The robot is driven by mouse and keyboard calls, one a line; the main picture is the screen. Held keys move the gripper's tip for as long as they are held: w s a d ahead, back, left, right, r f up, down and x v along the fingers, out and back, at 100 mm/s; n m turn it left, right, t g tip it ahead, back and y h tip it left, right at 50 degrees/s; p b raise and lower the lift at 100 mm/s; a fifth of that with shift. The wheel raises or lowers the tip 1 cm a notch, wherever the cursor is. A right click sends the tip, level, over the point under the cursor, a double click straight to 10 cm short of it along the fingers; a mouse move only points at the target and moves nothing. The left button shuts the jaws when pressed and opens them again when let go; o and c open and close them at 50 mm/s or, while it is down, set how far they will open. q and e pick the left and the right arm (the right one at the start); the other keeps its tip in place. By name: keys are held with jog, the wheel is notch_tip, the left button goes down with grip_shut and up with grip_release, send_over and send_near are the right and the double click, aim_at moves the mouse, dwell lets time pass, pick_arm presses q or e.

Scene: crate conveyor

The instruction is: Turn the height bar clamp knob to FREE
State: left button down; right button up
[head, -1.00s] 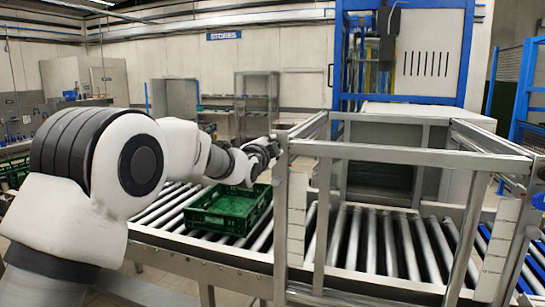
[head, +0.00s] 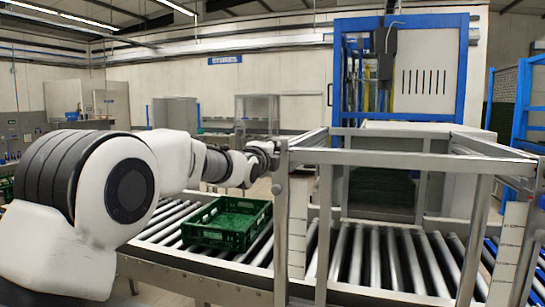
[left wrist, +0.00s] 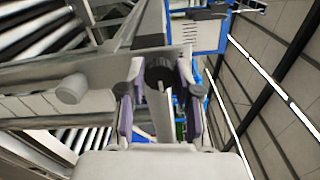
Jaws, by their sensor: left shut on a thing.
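The height bar frame (head: 410,158) is a grey metal gantry over the roller conveyor. My left gripper (head: 270,150) is at the top of its near left post, coming in from the left. In the left wrist view my left gripper (left wrist: 160,105) has its two fingers on either side of a grey piece with a dark round end, which I take as the clamp knob (left wrist: 163,115). The gripper is shut on it. Any FREE marking or pointer is not readable. A separate grey round knob (left wrist: 72,89) stands out to the left. My right gripper is not in view.
A green crate (head: 228,240) sits on the rollers left of the frame. A white scale strip (head: 297,228) is on the near left post. A blue-framed machine (head: 400,65) stands behind. Bare rollers (head: 385,258) lie under the frame.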

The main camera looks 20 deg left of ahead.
pick_arm(q)
jog(key=shift+r, duration=0.15)
jog(key=c, duration=1)
grip_release()
jog(key=shift+o, duration=1)
jog(key=shift+w, duration=0.1)
jog(key=s, duration=1.2)
jog(key=shift+a, duration=0.2)
